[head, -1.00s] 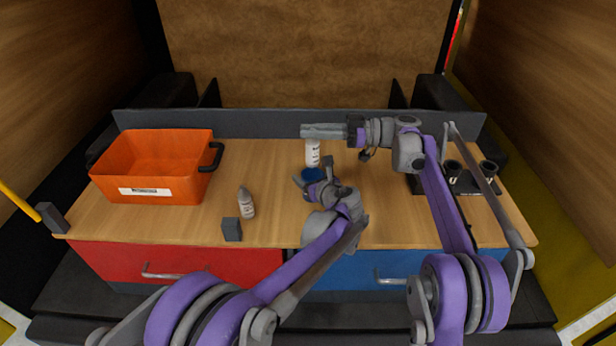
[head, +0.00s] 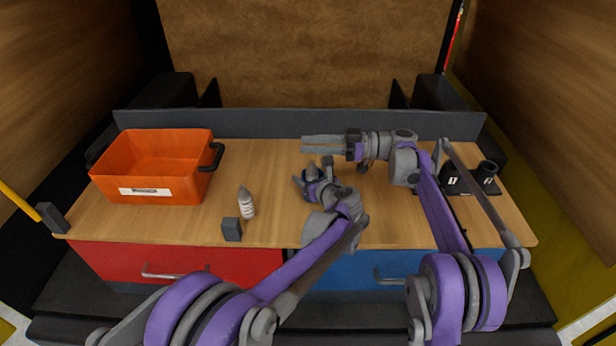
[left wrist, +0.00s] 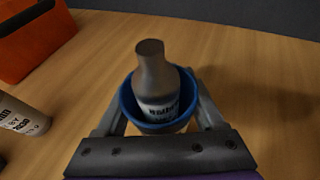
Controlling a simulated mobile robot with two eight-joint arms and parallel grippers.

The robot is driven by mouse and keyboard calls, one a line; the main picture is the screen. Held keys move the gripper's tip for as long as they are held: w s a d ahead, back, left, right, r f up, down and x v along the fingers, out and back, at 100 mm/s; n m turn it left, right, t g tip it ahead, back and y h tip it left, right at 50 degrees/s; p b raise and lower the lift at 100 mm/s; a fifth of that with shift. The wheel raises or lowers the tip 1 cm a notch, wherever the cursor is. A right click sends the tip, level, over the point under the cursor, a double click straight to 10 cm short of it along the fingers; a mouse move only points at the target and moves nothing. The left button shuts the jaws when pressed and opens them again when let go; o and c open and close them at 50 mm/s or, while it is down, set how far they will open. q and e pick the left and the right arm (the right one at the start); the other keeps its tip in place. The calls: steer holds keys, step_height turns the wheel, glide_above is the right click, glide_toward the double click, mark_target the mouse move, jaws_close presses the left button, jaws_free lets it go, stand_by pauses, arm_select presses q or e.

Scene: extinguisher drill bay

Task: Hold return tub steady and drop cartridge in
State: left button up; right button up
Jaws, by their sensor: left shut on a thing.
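The blue return tub (left wrist: 127,104) stands on the wooden table in the left wrist view. My left gripper (head: 311,180) is shut on it, with a finger along each side in the left wrist view. The cartridge (left wrist: 157,82), white-labelled with a grey neck, stands inside the tub, slightly tilted, its top above the rim.
An orange bin (head: 150,190) with a black handle stands at the left. A second bottle (head: 247,204) and a dark block (head: 231,229) stand left of my left gripper. A black holder (head: 479,188) with cups is at the right. The table's back middle is clear.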

steer(key=shift+o, duration=0.9)
steer(key=d, duration=1.2)
arm_select(q)
steer(key=o, duration=1.5)
steer(key=shift+o, duration=0.2)
steer(key=v, duration=1.2)
